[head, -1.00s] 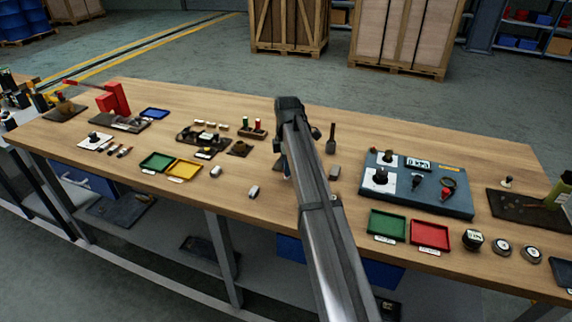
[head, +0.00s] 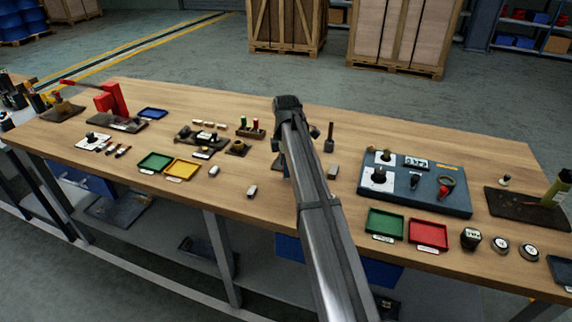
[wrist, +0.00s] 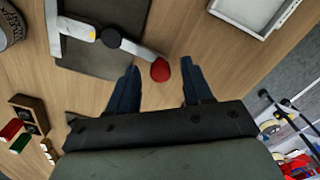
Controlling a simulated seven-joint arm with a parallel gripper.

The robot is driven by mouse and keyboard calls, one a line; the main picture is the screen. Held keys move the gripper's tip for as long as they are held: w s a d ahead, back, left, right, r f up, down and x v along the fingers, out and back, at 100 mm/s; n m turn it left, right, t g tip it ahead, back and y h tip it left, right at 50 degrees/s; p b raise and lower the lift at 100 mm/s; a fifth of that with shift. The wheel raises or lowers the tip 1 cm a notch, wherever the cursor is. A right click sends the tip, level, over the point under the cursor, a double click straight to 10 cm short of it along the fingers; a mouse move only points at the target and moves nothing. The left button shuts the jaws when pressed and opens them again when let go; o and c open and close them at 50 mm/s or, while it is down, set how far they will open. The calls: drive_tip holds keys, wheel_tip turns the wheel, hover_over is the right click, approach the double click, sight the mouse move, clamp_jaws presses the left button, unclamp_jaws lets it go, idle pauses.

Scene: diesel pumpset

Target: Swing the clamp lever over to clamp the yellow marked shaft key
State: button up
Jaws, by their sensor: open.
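In the wrist view a pale clamp lever (wrist: 138,48) runs from a round black pivot (wrist: 110,38) to a red knob (wrist: 160,70). A small yellow mark (wrist: 92,36) shows on a light grey piece beside the pivot, on a dark base plate (wrist: 90,62). My gripper (wrist: 161,65) is open, with its two blue fingers on either side of the red knob. A gap shows on both sides; I cannot tell the height between fingertips and knob. In the head view my arm hides most of the gripper and the clamp.
A white tray (wrist: 268,8) lies at the upper right of the wrist view. A holder with red and green pieces (wrist: 22,125) is at lower left. In the head view a blue panel (head: 440,200) stands right of my arm.

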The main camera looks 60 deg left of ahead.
wheel_tip(320, 180, up, 14)
idle(0.6)
drive_tip(key=shift+f, duration=0.15)
